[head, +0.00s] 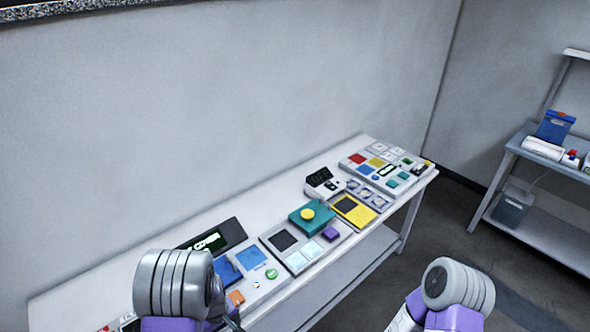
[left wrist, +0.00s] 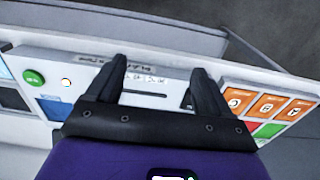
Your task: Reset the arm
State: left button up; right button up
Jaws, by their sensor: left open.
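My left arm (head: 175,285) comes in at the bottom of the head view, in front of the long table's near part. My left gripper (left wrist: 158,66) is open in the left wrist view, with its two dark fingers apart and nothing between them. Behind the fingers is a light panel with a dark slot and small printed marks. My right arm (head: 455,290) shows at the lower right of the head view, beyond the table's front edge, over the floor. My right gripper is out of the picture.
The long white table (head: 290,178) stands along the grey wall, carrying several panels, including a teal block with a yellow button (head: 307,213) and a purple block (head: 330,234). A green button (left wrist: 34,77) lies left of my fingers, orange tiles (left wrist: 268,105) right. A shelf (head: 540,147) stands far right.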

pick_arm(q)
jog(key=s+d+f+m+b, duration=0.25)
jog(key=s+f+b, duration=0.3)
jog(key=f, duration=0.75)
jog(key=s+d+f+m+h+b, duration=0.3)
jog(key=s+d+f+h+b, duration=0.1)
jog(key=s+d+f, duration=0.3)
jog(key=shift+s+d+f+t+b, duration=0.15)
jog(key=shift+s+d+t+b, duration=0.15)
jog(key=shift+s+d+b, duration=0.3)
pick_arm(e)
notch_tip(320, 180, down, 11)
jog(key=shift+r, duration=0.15)
